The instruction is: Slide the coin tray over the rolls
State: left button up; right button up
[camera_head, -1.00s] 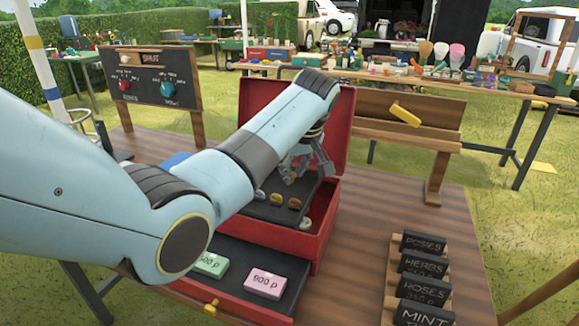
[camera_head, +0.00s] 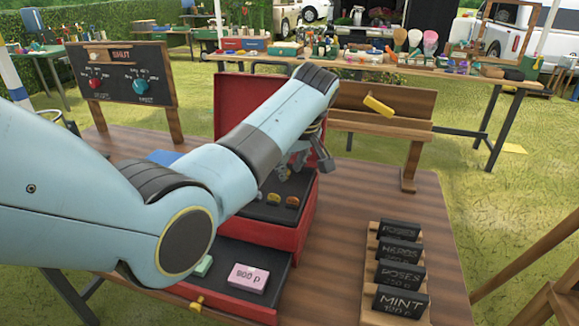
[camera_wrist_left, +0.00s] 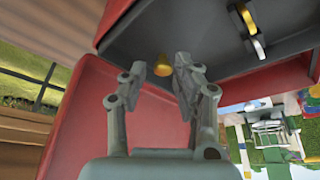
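The coin tray (camera_head: 262,211) is a dark tray in the open red cash box (camera_head: 290,238), with a few gold and copper coins (camera_head: 282,200) on it. My left gripper (camera_head: 307,163) is above the box's right rear part, partly hidden behind my own arm. In the left wrist view the gripper (camera_wrist_left: 160,72) has its fingertips apart, with a small brass knob (camera_wrist_left: 163,65) in the gap or just beyond it; contact cannot be told. A yellow and a white round-ended piece (camera_wrist_left: 250,30), perhaps rolls, show at the dark surface's edge. My right gripper is not in view.
A drawer below the box holds a pink block (camera_head: 248,278) and a green block (camera_head: 203,266). Black herb signs (camera_head: 402,275) stand on a wooden rack (camera_head: 368,290) at the right. A chalkboard (camera_head: 125,77) stands back left. The wooden table (camera_head: 345,215) is clear between box and signs.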

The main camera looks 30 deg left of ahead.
pick_arm(q)
jog(key=v, duration=1.1)
jog(key=shift+d, duration=0.15)
jog(key=shift+s+r, duration=0.1)
